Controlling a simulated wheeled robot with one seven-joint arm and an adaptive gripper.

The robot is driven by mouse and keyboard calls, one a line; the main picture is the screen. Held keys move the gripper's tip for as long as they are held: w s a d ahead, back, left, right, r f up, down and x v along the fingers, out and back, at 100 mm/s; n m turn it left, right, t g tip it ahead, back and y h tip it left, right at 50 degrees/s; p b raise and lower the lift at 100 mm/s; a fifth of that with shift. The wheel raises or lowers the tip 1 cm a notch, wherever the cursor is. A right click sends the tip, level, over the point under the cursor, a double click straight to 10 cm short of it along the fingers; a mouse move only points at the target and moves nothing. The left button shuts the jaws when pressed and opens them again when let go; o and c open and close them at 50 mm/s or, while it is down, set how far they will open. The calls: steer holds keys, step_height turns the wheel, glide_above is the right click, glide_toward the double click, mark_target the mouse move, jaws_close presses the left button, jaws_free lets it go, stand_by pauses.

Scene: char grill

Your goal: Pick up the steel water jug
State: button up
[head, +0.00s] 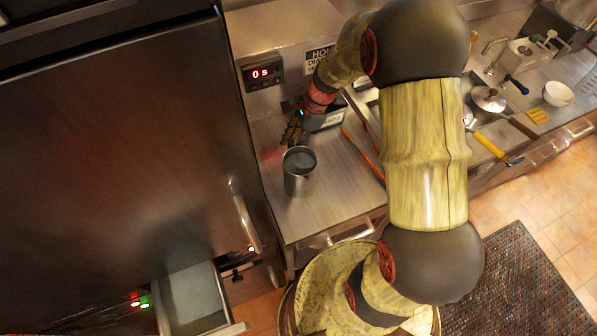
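The steel water jug (299,180) stands upright on the metal counter (335,188), close to its left side. It is a shiny cylinder with an open top, and its inside looks grey. My gripper (290,134) is above and just behind the jug's rim in the picture, at the end of my arm, which reaches in from the right. The gripper is small and dark here, and its fingers are partly blurred against the counter. I cannot tell whether it touches the jug or how wide the fingers are.
A large steel cabinet (110,150) closes off the left side. Orange-handled tongs (362,152) lie right of the jug. A display box (262,74) is behind. A white bowl (558,94), a lidded pan (488,98) and utensils are farther right. An open drawer (195,300) is lower left.

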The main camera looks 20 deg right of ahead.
steer(key=shift+x, duration=1.2)
steer(key=shift+c, duration=0.3)
steer(key=c, duration=0.7)
steer(key=shift+r, duration=0.1)
jaws_close()
